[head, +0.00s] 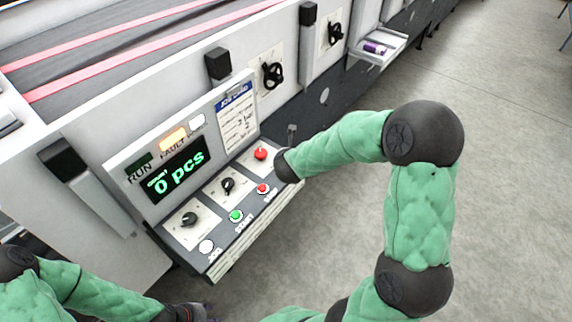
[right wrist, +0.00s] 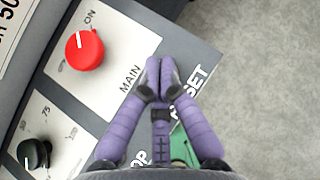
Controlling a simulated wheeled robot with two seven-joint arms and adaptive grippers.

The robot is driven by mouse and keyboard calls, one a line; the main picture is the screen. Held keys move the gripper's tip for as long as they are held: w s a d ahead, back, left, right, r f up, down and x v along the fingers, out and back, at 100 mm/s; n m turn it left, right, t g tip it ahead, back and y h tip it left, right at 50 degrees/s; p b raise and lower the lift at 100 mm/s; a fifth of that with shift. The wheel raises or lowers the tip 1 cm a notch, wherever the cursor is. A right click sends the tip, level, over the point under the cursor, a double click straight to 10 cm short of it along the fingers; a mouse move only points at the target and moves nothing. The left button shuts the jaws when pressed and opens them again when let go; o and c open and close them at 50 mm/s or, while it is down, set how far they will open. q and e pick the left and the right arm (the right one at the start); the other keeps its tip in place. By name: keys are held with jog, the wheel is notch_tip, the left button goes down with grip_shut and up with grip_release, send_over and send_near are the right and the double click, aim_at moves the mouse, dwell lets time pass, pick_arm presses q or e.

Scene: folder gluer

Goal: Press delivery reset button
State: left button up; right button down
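The control panel (head: 215,215) carries a row of push buttons along its sloped front edge, in the head view. In the right wrist view, a partly covered label ending in "SET" (right wrist: 190,88) is printed at the panel edge, right beside my right gripper (right wrist: 158,80). The right gripper's purple fingers are shut with tips together over the panel, holding nothing visible. No button shows beside this label; the fingers cover that spot. I cannot tell whether the tips touch the panel. My left gripper (head: 193,311) is only partly visible at the bottom edge of the head view.
A red MAIN knob (head: 261,153), also in the wrist view (right wrist: 84,50), and black knobs stand behind the buttons. Red stop (head: 263,188), green start (head: 237,215) and white jog (head: 206,246) buttons sit along the edge. The display (head: 180,170) reads 0 pcs. The floor at right is clear.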

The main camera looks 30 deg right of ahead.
jog(key=shift+f+b, duration=0.5)
jog(key=shift+f, duration=0.05)
dwell(0.9)
jog(key=shift+r, duration=0.1)
jog(key=shift+r+p, duration=0.7)
jog(key=shift+r, duration=0.15)
notch_tip(320, 180, up, 5)
jog(key=p, duration=0.4)
dwell(0.4)
dwell(0.9)
